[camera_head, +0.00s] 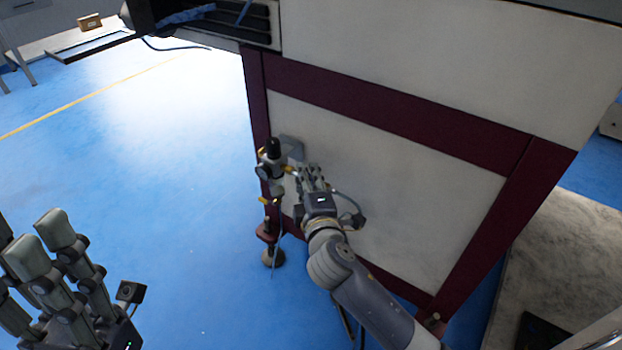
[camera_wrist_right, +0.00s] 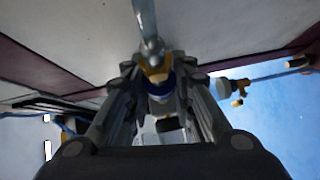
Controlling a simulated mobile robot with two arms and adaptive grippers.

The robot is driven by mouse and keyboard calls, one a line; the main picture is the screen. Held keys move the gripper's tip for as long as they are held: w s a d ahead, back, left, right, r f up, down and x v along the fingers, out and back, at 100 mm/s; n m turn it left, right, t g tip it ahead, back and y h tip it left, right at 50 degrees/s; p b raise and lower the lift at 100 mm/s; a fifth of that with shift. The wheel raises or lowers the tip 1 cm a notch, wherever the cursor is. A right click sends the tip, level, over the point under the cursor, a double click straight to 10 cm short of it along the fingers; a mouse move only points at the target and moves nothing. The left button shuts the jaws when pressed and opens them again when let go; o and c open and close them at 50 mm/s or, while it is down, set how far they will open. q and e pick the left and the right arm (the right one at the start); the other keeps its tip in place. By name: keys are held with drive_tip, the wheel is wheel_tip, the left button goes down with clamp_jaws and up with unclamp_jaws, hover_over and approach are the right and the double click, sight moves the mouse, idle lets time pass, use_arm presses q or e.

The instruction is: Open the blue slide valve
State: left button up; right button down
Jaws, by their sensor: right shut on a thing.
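The blue slide valve (camera_wrist_right: 159,88) shows in the right wrist view as a blue ring below a yellow fitting on a pale tube. My right gripper (camera_wrist_right: 158,98) is shut on it, with fingers on both sides. In the head view my right gripper (camera_head: 312,175) is at the machine's side panel, just right of the air regulator unit (camera_head: 270,162). The valve cannot be made out there behind the fingers. Whether the valve has slid cannot be told. My left gripper (camera_head: 38,245) is open and empty at the lower left, far from the valve.
The machine's pale panel (camera_head: 410,210) with its dark red frame (camera_head: 400,110) stands close behind my right gripper. The blue floor (camera_head: 150,160) at the left is clear. A small box (camera_head: 89,22) lies far back.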

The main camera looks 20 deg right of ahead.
drive_tip(key=shift+w+a, duration=0.5)
drive_tip(key=shift+w, duration=0.15)
drive_tip(key=c, duration=1.8)
unclamp_jaws()
drive_tip(key=o, duration=0.5)
drive_tip(key=shift+a, duration=0.1)
drive_tip(key=shift+s+a+r, duration=0.2)
drive_tip(key=shift+s+a, duration=0.05)
drive_tip(key=shift+s, duration=1.7)
drive_tip(key=shift+s+a+r, duration=0.2)
drive_tip(key=shift+s+r, duration=0.05)
drive_tip(key=shift+s, duration=1.75)
drive_tip(key=shift+s+a+r, duration=0.2)
drive_tip(key=shift+s+a, duration=0.05)
drive_tip(key=shift+s, duration=1.7)
